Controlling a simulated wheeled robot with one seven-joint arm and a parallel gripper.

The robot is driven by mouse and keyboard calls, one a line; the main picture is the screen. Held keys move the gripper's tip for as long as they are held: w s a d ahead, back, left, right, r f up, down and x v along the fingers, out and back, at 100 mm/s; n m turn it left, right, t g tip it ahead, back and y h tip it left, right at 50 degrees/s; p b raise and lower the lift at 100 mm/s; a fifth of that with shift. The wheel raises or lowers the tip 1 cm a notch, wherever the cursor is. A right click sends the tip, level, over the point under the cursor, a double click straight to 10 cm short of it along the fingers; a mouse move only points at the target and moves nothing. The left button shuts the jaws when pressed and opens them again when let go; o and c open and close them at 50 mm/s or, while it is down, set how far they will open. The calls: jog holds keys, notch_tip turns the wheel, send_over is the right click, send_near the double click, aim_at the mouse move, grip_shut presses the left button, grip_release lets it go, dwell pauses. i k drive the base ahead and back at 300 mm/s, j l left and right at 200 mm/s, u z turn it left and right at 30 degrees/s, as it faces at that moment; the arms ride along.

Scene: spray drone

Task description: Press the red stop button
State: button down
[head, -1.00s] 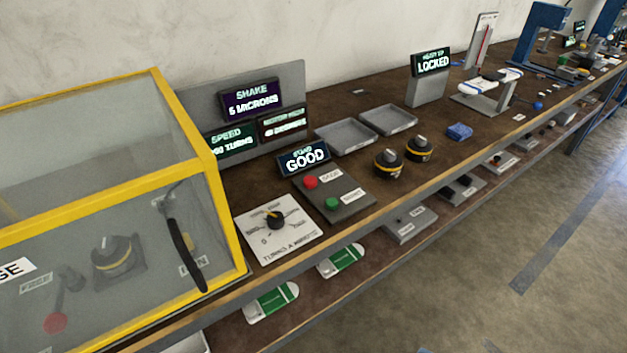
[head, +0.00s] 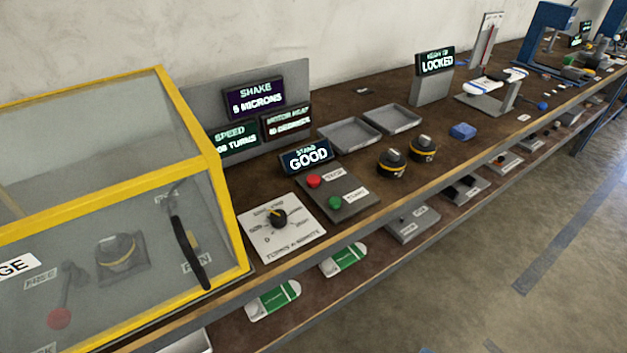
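The red stop button (head: 314,181) sits on a dark grey control plate (head: 349,207) on the workbench. A white label reading STOP is to its right. A green button (head: 335,202) is on the same plate, nearer the bench's front edge, with its own white label. My gripper is not in view, and nothing is seen touching the red button.
A yellow-framed clear enclosure (head: 208,150) stands to the left. A white dial plate (head: 281,243) lies between it and the buttons. Two black-and-yellow motors (head: 392,163) and grey trays (head: 348,134) are to the right. Floor is clear at lower right.

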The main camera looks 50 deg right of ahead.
aim_at(312, 180)
jog(key=i+j, duration=0.15)
jog(key=j, duration=0.25)
jog(key=i+j, duration=0.1)
jog(key=j, duration=0.25)
jog(key=i+j, duration=0.15)
jog(key=j, duration=0.25)
jog(key=z, duration=1.65)
